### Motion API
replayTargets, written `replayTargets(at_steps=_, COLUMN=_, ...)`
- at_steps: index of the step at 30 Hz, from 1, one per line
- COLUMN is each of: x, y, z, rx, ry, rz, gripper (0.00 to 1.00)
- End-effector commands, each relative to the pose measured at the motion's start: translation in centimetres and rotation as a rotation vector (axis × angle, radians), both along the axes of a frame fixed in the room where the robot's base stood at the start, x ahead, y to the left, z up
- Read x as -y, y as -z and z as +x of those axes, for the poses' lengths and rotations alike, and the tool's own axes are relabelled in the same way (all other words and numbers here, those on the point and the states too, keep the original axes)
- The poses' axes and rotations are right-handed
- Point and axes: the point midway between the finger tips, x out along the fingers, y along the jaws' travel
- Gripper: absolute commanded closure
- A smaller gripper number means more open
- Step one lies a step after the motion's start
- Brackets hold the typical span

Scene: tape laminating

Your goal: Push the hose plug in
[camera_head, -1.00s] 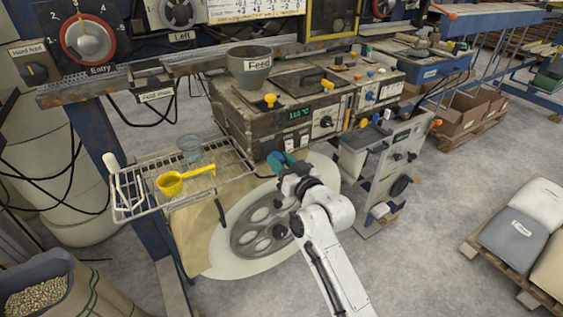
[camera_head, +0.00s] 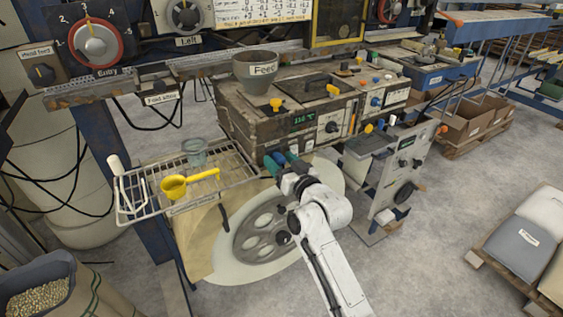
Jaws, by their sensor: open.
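My gripper (camera_head: 287,168) is at the lower front edge of the worn machine box (camera_head: 250,125), at the end of my white arm. Its fingertips are small and partly hidden by the wrist. Right at the fingertips are a green piece (camera_head: 271,165) and a blue piece (camera_head: 280,157), close together on the front of the box. One of them may be the hose plug, but I cannot tell which. I cannot tell whether the fingers touch them or how deep either sits.
A wire rack (camera_head: 150,190) with a yellow scoop (camera_head: 175,187) and a glass cup (camera_head: 195,152) is left of my gripper. A grey feed cup (camera_head: 255,70) stands on the box. A control cabinet (camera_head: 400,165) is on the right.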

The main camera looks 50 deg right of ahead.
Motion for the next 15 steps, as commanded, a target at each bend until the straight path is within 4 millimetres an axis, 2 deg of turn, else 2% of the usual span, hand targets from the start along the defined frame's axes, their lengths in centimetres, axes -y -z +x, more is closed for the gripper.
replayTargets(at_steps=4, x=-0.1, y=0.1, z=-0.4, rx=0.000, ry=0.000, rz=0.000, gripper=0.39)
replayTargets(at_steps=7, x=-0.3, y=0.2, z=-1.4, rx=0.000, ry=0.001, rz=0.001, gripper=0.39)
replayTargets(at_steps=15, x=-1.7, y=0.3, z=-6.4, rx=-0.002, ry=0.001, rz=0.002, gripper=0.39)
